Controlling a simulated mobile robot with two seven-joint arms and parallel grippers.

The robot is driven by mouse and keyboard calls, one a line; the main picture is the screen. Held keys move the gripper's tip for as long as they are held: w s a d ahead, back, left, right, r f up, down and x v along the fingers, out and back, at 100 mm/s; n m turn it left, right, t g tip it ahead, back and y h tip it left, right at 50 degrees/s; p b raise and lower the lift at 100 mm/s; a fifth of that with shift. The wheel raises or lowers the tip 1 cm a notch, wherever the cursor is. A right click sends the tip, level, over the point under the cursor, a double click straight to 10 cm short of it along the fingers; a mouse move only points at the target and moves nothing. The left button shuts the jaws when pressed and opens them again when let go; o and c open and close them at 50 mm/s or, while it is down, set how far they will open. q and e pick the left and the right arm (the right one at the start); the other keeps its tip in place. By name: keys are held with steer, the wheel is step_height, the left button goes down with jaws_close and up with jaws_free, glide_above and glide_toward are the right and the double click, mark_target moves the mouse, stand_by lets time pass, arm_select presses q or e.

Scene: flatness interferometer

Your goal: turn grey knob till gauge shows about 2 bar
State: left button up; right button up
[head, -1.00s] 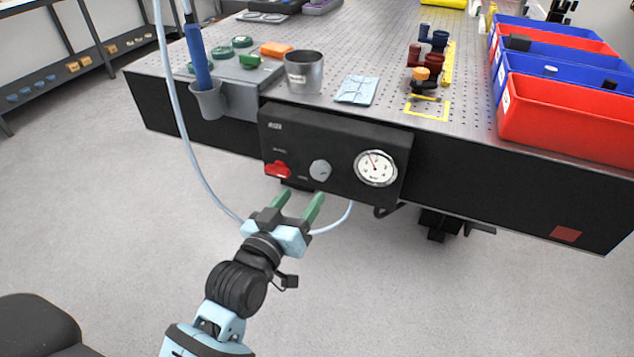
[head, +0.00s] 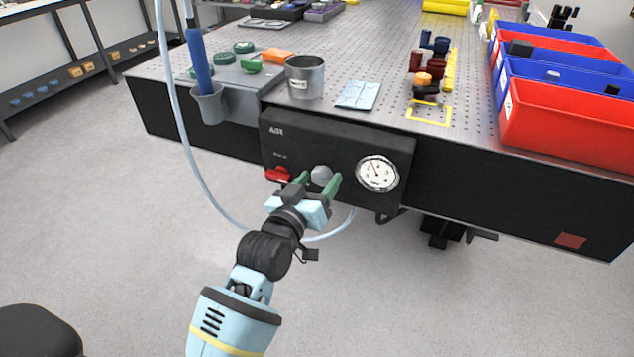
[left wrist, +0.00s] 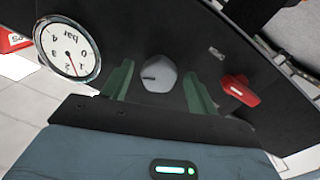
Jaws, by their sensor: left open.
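The grey knob (head: 321,176) sits on the black air panel (head: 338,143) on the table's front face. It also shows in the left wrist view (left wrist: 160,75), with a dark pointer line. The round white gauge (head: 378,173) is right of the knob in the head view; in the left wrist view the gauge (left wrist: 67,48) shows upside down with a red needle, its reading too small to be sure of. My left gripper (head: 319,182) is open, its green fingers on either side of the knob, apparently not pressing on it. My right gripper is not in view.
A red lever (head: 278,174) is close left of the knob. A pale blue hose (head: 190,150) loops down behind my left arm. A metal cup (head: 305,77) and red and blue bins (head: 565,125) stand on the table above. The floor in front is clear.

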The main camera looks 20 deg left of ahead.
arm_select(q)
steer(key=shift+c, duration=0.5)
steer(key=c, duration=0.9)
steer(key=m+p, duration=0.1)
steer(key=p, duration=0.1)
steer(key=shift+r+m+p, duration=0.3)
steer(key=shift+m, duration=0.1)
steer(key=shift+m+p, duration=0.3)
steer(key=shift+f, duration=0.1)
steer(key=shift+f+m, duration=0.1)
steer(key=shift+m, duration=0.2)
steer(key=o, duration=1)
